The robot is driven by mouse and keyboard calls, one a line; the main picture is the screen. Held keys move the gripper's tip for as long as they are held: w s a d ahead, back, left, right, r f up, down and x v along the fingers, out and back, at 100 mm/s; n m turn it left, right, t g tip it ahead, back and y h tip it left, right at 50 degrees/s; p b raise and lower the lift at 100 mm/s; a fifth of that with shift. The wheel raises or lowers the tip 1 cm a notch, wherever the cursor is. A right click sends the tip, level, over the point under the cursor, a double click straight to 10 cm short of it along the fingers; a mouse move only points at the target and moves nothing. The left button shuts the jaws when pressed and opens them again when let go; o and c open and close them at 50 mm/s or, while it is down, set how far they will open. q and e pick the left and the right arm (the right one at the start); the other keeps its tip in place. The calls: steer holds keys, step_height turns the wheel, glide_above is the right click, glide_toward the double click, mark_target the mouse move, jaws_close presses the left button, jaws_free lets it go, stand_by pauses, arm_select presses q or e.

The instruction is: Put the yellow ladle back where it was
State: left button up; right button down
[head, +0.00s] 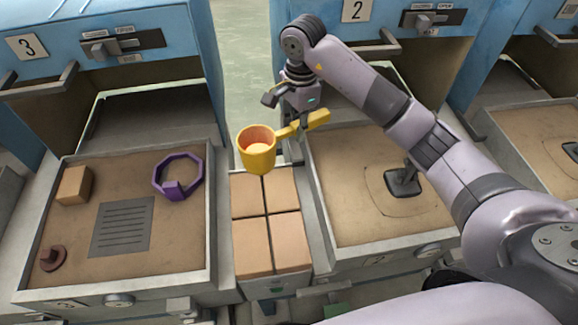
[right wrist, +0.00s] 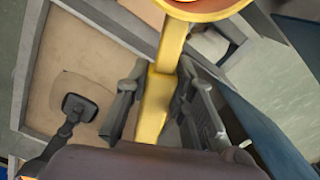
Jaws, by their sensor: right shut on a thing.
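The yellow ladle (head: 257,160) is in the air in the head view, its cup upright over the gap between the two trays. Something orange-toned shows inside the cup. My right gripper (head: 302,124) is shut on the ladle's handle, above the left edge of the right tray. In the right wrist view, the fingers of my right gripper (right wrist: 157,95) lie on both sides of the yellow handle (right wrist: 170,45), and the cup is cut off at the top edge. My left gripper is not in view.
Below the ladle is a narrow bin of tan blocks (head: 287,238). The left tray (head: 215,240) bears a purple ring (head: 190,188), a tan block (head: 74,185), a grey ribbed plate (head: 122,226) and a brown knob (head: 53,258). The sandy right tray (head: 316,215) holds a dark-handled tool (head: 402,182). Blue cabinets stand behind.

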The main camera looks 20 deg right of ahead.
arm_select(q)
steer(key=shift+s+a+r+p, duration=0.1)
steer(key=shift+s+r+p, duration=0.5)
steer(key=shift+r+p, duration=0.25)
arm_select(e)
step_height(320, 180, down, 13)
steer(key=shift+f, duration=0.3)
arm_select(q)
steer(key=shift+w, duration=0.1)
arm_select(e)
steer(key=c, duration=1.4)
jaws_free()
steer(key=shift+o, duration=0.2)
arm_select(q)
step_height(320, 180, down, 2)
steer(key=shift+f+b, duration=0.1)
steer(key=shift+b, duration=1.1)
arm_select(e)
steer(key=r, duration=1.2)
steer(key=shift+d+r, duration=0.1)
steer(key=shift+d, duration=0.1)
